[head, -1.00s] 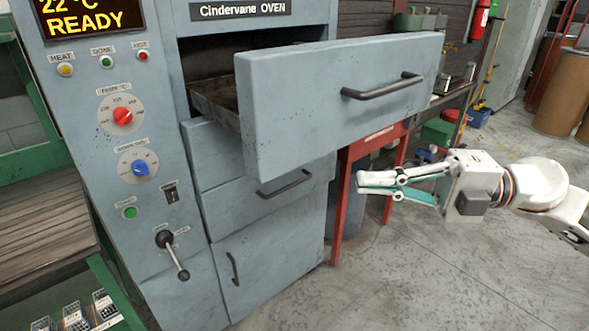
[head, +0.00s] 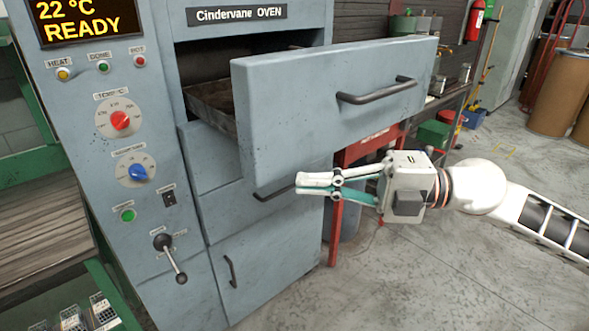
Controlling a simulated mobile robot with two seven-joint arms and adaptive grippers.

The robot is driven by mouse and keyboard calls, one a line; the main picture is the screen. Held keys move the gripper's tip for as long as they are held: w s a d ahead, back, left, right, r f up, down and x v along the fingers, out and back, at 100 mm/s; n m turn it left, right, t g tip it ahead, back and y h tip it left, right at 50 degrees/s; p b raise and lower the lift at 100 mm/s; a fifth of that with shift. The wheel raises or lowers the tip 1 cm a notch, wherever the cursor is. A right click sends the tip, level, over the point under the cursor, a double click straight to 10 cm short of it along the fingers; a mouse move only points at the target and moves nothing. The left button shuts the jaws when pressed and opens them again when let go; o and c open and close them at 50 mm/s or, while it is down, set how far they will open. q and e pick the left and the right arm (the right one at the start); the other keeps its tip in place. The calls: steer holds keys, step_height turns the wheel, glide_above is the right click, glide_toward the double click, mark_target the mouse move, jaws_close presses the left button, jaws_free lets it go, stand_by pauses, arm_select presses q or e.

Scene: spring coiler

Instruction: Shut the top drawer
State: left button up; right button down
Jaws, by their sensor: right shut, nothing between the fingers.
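The top drawer (head: 300,124) of the grey-blue oven is pulled far out, with a dark handle (head: 376,92) on its front. Its dark interior shows at the left behind the front panel. The middle drawer (head: 225,205) below also appears to stand out a little, and its handle is partly hidden. My right gripper (head: 298,184) is shut and empty, pointing left, just below the lower edge of the top drawer front in the picture. It overlaps the end of the middle drawer's handle; I cannot tell whether it touches. My left gripper is not in view.
The oven's control panel (head: 120,150) with knobs and a lever (head: 170,257) is at the left. A lower door (head: 265,265) appears closed. A red stand (head: 337,230) and a workbench stand behind my arm. Grey floor (head: 420,290) is open at the lower right.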

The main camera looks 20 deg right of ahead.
steer(key=w, duration=0.1)
steer(key=w+a, duration=0.1)
steer(key=w, duration=0.1)
steer(key=shift+w+a, duration=0.2)
steer(key=shift+a, duration=0.2)
steer(key=shift+w+a, duration=0.1)
steer(key=shift+w, duration=0.1)
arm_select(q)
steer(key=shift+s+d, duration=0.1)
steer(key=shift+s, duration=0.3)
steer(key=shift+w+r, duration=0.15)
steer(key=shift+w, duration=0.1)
